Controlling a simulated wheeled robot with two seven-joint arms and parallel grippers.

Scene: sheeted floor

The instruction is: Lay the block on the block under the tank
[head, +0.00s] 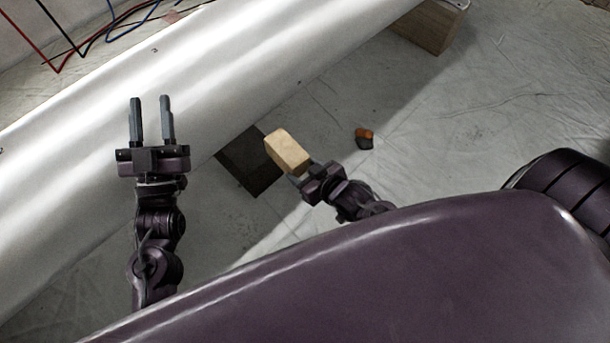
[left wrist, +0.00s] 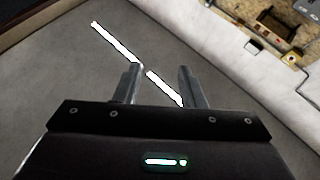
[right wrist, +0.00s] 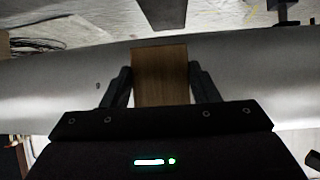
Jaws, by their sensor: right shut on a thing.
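The tank (head: 190,75) is a long, shiny, pale cylinder crossing the head view from lower left to upper right. A wooden block (head: 428,27) sits on the floor under its upper right end; part of it is hidden by the tank. My right gripper (head: 302,172) is shut on a pale wooden block (head: 287,151), held tilted on this side of the tank. The held block also shows between the fingers in the right wrist view (right wrist: 160,78), with the tank behind it. My left gripper (head: 151,118) is open and empty, appearing in front of the tank.
A dark square patch (head: 247,172) lies on the floor by the tank, partly behind the held block. A small orange and dark object (head: 364,137) lies to its right. Cables (head: 110,22) lie beyond the tank. The sheeted floor at right (head: 500,90) is clear.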

